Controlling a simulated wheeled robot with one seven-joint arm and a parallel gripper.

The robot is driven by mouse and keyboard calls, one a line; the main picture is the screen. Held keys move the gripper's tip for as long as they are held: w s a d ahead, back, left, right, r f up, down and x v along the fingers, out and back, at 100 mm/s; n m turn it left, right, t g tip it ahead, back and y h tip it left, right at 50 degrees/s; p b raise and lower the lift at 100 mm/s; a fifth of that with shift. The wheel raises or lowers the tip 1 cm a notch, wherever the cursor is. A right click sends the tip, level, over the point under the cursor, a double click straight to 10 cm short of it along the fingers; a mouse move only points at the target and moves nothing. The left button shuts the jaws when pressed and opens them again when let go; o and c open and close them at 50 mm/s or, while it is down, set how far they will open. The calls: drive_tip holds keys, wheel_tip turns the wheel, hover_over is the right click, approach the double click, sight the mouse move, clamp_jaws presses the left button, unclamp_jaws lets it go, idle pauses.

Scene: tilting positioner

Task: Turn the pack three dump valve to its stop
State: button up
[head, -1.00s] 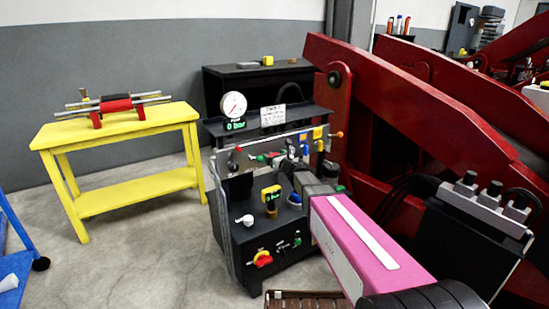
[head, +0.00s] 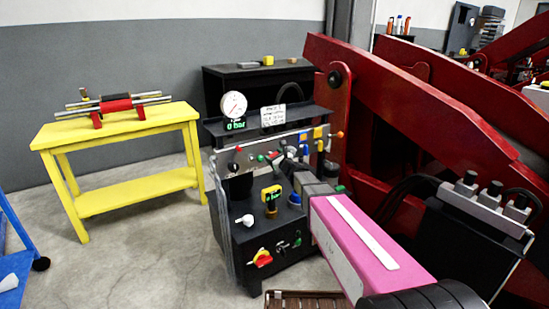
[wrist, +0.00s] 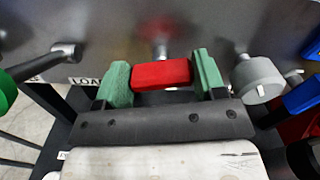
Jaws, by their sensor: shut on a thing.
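A red valve handle (wrist: 161,75) sits between the two green finger pads of my gripper (wrist: 160,82) in the wrist view. My gripper is shut on it. A metal stem runs from the handle to the grey panel behind. In the head view my gripper (head: 285,160) reaches the valve row on the front of the black hydraulic unit (head: 240,240), and my own wrist partly hides the handle. I cannot read a label that names this valve.
In the wrist view, a green-tipped lever (wrist: 8,90) lies left, and a grey round fitting (wrist: 257,77) and blue handle (wrist: 302,95) lie right. The gauge (head: 233,105) and display read 0 bar. A red steel frame (head: 400,100) stands right of the unit.

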drive_tip(key=n, duration=0.7)
drive_tip(key=shift+s+a, duration=0.1)
drive_tip(key=n, duration=0.4)
drive_tip(key=shift+f, duration=0.1)
drive_tip(key=shift+f+n, duration=0.1)
drive_tip(key=shift+n, duration=1.7)
drive_tip(key=o, duration=0.9)
drive_tip(key=v, duration=1)
drive_tip(key=shift+s+d, duration=0.25)
drive_tip(key=shift+s, duration=0.1)
